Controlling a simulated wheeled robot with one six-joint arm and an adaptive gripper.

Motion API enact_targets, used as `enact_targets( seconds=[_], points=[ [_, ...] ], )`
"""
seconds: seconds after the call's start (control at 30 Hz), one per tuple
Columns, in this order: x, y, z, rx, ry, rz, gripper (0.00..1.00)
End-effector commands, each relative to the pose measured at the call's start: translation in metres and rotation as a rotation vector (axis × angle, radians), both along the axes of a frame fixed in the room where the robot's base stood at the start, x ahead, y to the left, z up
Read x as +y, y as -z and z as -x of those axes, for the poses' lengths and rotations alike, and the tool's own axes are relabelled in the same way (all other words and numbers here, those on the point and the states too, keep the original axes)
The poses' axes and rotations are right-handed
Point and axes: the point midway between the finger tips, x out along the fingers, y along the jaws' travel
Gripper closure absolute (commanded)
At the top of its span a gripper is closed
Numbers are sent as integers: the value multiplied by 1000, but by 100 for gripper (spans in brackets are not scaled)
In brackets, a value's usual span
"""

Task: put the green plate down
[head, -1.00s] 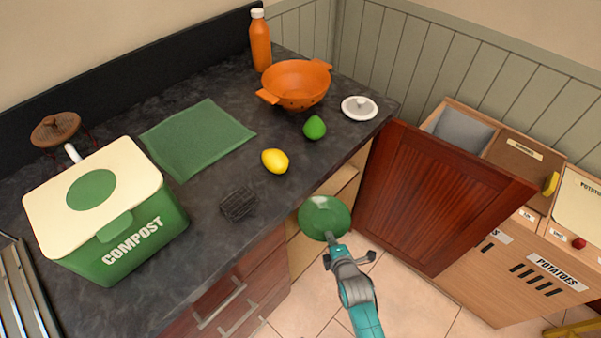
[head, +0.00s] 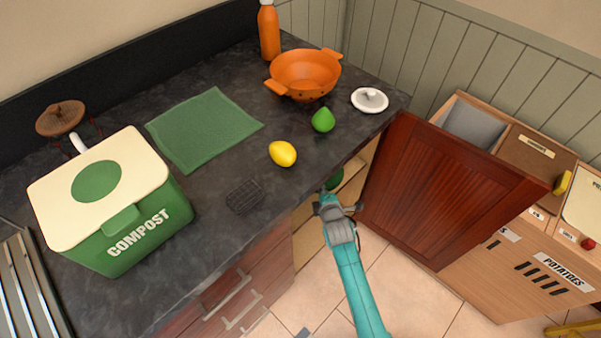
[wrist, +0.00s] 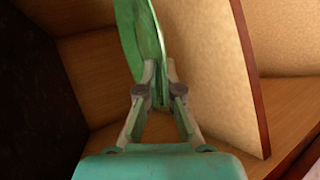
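The green plate (wrist: 142,40) is between the fingertips of my gripper (wrist: 160,88) in the wrist view, standing on edge as seen there. My gripper is shut on its rim. In the head view only a small part of the plate (head: 334,180) shows, under the counter edge. My gripper (head: 326,192) reaches into the open cabinet (head: 352,172) there. Wooden cabinet surfaces (wrist: 95,70) surround the plate in the wrist view. I cannot tell whether the plate touches a shelf.
The open red cabinet door (head: 435,195) stands right of my arm. The dark countertop (head: 225,215) overhangs on the left, with a lemon (head: 283,153), a green fruit (head: 323,119) and a black wire rack (head: 244,196) near its edge. Drawer handles (head: 232,297) are below.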

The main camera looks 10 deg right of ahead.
Motion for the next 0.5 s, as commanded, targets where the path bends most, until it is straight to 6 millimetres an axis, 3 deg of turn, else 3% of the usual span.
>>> enact_targets(
  seconds=[0.1, 0.23, 0.5],
  points=[
    [6, -10, -20, -6, 4, 0, 100],
    [8, -8, -28, -5, 8, 0, 100],
    [8, 34, -28, -3, 8, 1, 100]
  ],
)
